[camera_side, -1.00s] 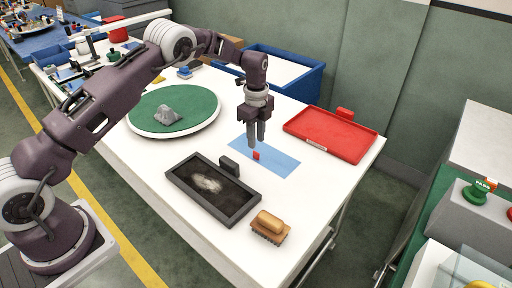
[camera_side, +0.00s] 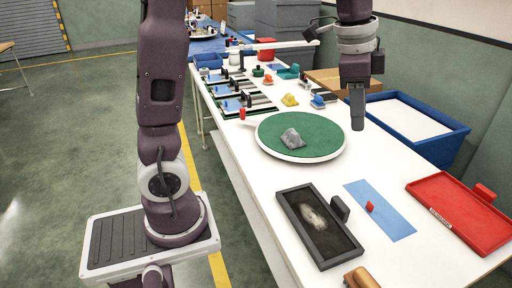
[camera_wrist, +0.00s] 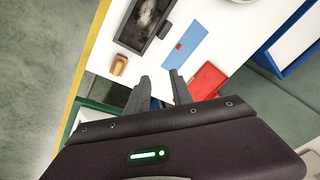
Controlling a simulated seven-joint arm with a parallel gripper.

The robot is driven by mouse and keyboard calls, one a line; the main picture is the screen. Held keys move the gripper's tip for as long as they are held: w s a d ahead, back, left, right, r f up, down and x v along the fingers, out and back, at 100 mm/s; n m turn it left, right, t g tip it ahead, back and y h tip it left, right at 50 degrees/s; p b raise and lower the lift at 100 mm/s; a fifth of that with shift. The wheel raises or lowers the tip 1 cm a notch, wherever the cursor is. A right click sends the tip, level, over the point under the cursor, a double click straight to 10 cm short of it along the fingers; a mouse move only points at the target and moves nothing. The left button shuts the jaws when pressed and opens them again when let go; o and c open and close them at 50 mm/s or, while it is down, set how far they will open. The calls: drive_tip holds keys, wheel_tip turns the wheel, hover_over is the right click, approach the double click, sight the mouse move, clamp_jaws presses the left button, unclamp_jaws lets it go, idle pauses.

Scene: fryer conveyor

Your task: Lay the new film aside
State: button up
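The film, a flat blue sheet with a small red tab, lies on the white table between the black tray and the red tray in the side view (camera_side: 392,222). It also shows in the wrist view (camera_wrist: 189,38). My gripper (camera_side: 357,127) is raised clear of the film, towards the far side of the table beside the green turntable. In the wrist view my gripper's two fingers (camera_wrist: 158,82) stand apart with nothing between them, so it is open and empty.
A black tray (camera_side: 350,256) with a pale smear inside has a dark handle. A red tray (camera_side: 420,187), a blue bin (camera_side: 459,146) and a green turntable (camera_side: 274,146) with a grey lump (camera_side: 292,138) stand around. A wooden brush (camera_wrist: 119,65) is near the table's edge.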

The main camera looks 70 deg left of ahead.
drive_tip(key=s+d+f+n+t, duration=0.1)
drive_tip(key=s+n, duration=0.3)
drive_tip(key=s, duration=0.7)
drive_tip(key=s+f+n+t, duration=0.1)
drive_tip(key=s+n, duration=0.3)
drive_tip(key=s, duration=0.7)
drive_tip(key=shift+s+d+n+t, duration=0.3)
drive_tip(key=shift+d+t, duration=0.1)
